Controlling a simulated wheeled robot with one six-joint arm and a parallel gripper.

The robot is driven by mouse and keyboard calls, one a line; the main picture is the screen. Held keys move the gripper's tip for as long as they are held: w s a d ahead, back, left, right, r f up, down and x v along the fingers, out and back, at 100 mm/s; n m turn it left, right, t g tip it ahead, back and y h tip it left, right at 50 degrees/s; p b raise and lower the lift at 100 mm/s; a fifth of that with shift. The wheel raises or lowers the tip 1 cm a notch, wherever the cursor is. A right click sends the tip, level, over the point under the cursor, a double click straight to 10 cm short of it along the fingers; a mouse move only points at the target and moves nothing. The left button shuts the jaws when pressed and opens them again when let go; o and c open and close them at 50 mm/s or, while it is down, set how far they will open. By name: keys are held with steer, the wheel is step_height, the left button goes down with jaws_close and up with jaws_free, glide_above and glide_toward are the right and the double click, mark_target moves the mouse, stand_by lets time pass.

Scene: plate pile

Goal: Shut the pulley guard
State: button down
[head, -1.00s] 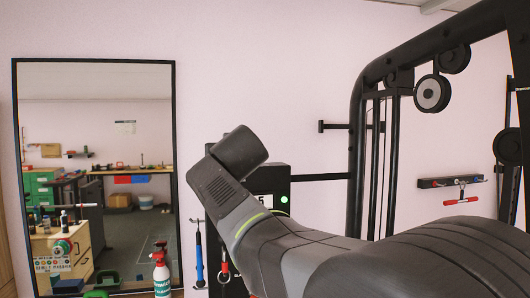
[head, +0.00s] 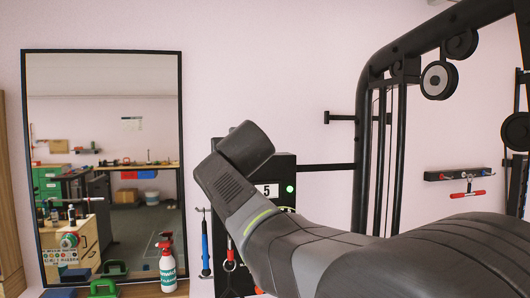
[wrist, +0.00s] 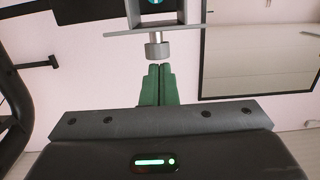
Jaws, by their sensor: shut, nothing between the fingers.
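In the wrist view, my gripper (wrist: 158,67) has green fingers pressed together, with nothing between them. Just beyond the fingertips is a short metal knob (wrist: 158,49) on a stem, below a grey bracket (wrist: 190,26). A small gap shows between fingertips and knob. I cannot tell whether this bracket belongs to the pulley guard. In the head view, my arm covers the gripper and much of a black unit (head: 283,170) with a "5" label and a green light. Round pulleys (head: 438,80) hang from the black frame at upper right. No guard is clearly recognisable there.
A black gym frame (head: 362,140) stands right of my arm. A mirror (head: 105,180) stands at left, reflecting a workshop. A red-and-white spray bottle (head: 167,264) stands before it. A blue-handled tool (head: 205,247) and a rail (head: 458,174) hang on the wall.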

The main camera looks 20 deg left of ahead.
steer(key=shift+f+b, duration=0.3)
steer(key=shift+b, duration=0.45)
steer(key=shift+f+y+b, duration=0.1)
steer(key=shift+y+b, duration=0.2)
steer(key=shift+b, duration=0.3)
